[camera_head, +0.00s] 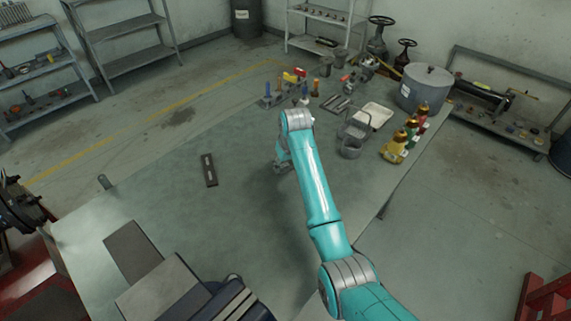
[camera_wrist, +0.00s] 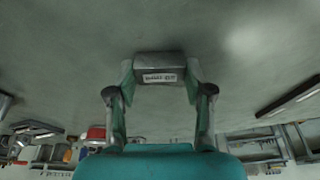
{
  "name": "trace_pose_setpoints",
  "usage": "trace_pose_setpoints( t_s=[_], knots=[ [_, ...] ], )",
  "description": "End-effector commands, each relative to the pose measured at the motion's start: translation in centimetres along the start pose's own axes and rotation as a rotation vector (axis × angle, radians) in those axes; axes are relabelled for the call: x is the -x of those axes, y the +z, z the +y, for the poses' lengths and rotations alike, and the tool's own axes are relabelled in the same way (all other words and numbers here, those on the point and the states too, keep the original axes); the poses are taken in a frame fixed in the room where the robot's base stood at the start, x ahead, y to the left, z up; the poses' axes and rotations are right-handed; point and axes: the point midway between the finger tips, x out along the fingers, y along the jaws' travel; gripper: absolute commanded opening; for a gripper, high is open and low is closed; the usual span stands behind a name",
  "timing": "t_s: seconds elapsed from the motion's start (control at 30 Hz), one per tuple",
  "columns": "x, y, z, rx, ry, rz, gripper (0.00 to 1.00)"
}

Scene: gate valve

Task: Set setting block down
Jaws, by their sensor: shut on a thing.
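The setting block (camera_wrist: 160,62) is a small grey metal block with a white printed label on its side. In the wrist view it sits between the two fingertips of my gripper (camera_wrist: 160,78), which is shut on it from both sides. In the head view my gripper (camera_head: 283,163) is low over the middle of the green-grey bench top (camera_head: 235,215), partly hidden by my arm. The block is hard to make out there. I cannot tell whether its underside touches the bench.
A dark flat bar (camera_head: 209,170) lies on the bench to the left. Bench around my gripper is mostly clear.

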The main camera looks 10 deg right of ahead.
Motion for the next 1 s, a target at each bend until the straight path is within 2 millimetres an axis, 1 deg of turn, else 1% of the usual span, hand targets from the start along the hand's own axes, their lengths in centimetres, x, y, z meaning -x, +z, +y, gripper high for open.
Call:
trace_pose_setpoints(
  t_s=[0.33,0.37,0.4,0.43,0.47,0.8,0.87,1.0],
  knots=[
    [-0.2,0.0,0.0,0.0,0.001,0.003,0.05],
    [-0.2,0.0,0.0,0.0,0.0,0.002,0.54],
    [-0.2,0.0,0.0,0.0,0.0,0.003,0.64],
    [-0.2,0.0,0.0,0.0,0.0,0.002,0.71],
    [-0.2,0.0,0.0,0.0,0.0,0.002,0.77],
    [-0.1,-0.1,0.0,0.0,0.001,0.003,0.77],
    [0.3,-0.1,0.0,0.0,0.001,0.003,0.77],
    [2.0,-0.1,0.0,0.0,0.001,0.004,0.77]
  ],
)
